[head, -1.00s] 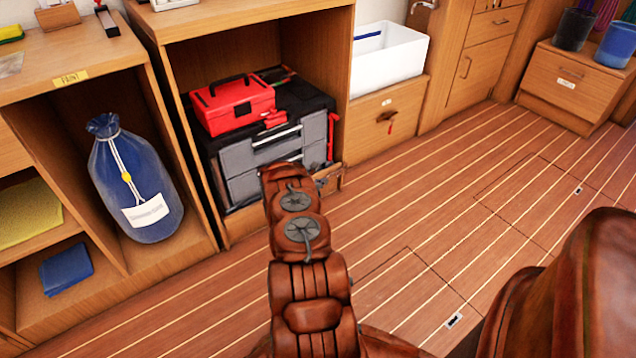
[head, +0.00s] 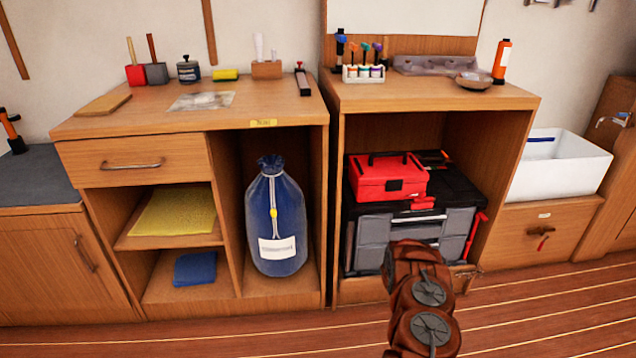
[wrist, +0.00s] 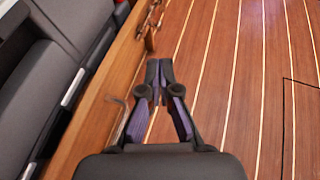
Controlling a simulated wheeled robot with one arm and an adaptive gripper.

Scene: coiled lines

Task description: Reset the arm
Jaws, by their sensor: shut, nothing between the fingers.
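My gripper (wrist: 159,75) shows in the wrist view with its two fingertips together and nothing between them. It points over the striped wooden floor (wrist: 215,70), beside the wooden edge of the cabinet bay that holds the grey and black toolbox (wrist: 45,70). In the head view my brown arm reaches up from the bottom in front of the toolbox (head: 377,245). The gripper itself is hidden there behind the arm.
A red case (head: 387,178) sits on the toolbox. A blue bag (head: 276,220) stands in the bay to the left. A white basin (head: 560,165) is at the right. The floor (head: 250,335) in front is clear.

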